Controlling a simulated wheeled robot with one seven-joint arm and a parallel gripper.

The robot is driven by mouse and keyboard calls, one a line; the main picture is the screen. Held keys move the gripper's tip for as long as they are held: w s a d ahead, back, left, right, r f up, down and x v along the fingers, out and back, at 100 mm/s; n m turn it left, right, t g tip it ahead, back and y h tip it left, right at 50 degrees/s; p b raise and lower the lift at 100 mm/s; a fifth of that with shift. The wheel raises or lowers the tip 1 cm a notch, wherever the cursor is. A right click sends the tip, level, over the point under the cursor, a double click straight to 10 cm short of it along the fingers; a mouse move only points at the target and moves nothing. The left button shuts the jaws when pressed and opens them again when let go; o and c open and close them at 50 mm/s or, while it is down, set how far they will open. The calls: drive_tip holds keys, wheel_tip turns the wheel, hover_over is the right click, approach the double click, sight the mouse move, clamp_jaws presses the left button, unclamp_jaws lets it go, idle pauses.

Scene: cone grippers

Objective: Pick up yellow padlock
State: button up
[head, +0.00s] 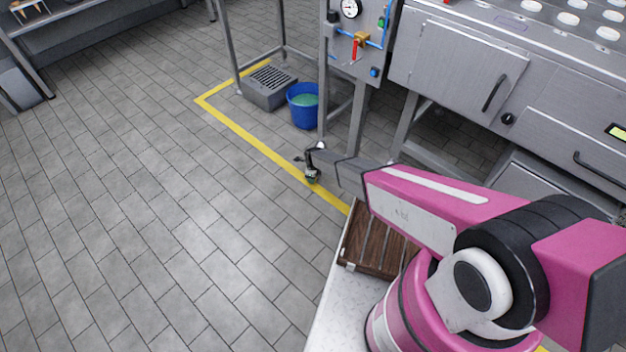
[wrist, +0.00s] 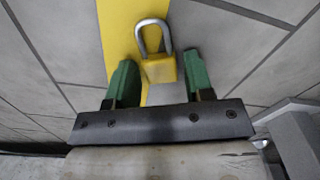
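The yellow padlock (wrist: 159,68) with its silver shackle shows in the wrist view, between and just ahead of the two green fingertips. The shackle points away from my gripper. My gripper (wrist: 160,72) is open, with a gap visible between the padlock and each finger. The padlock lies over the yellow floor stripe in this view; I cannot tell its exact distance from the fingers. In the head view my gripper (head: 307,168) is small, at the end of my pink arm near the yellow line. The padlock cannot be made out there.
A yellow line (head: 252,141) runs over the grey tiled floor. A blue bucket (head: 303,107) and a grey grated box (head: 269,88) stand beyond my gripper. Metal frame legs and a steel cabinet (head: 460,67) are at the right.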

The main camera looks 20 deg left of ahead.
drive_tip(key=c, duration=0.7)
drive_tip(key=shift+r, duration=0.5)
wheel_tip(320, 180, up, 4)
drive_tip(key=shift+f, duration=0.25)
drive_tip(key=s+a+r, duration=0.1)
drive_tip(key=s+r, duration=0.1)
drive_tip(key=s, duration=0.1)
drive_tip(key=s+a+r, duration=0.1)
drive_tip(key=s+r, duration=0.1)
drive_tip(key=s, duration=0.2)
drive_tip(key=s+a+r, duration=0.1)
drive_tip(key=s+r, duration=0.1)
drive_tip(key=s, duration=0.2)
drive_tip(key=shift+a+r, duration=0.3)
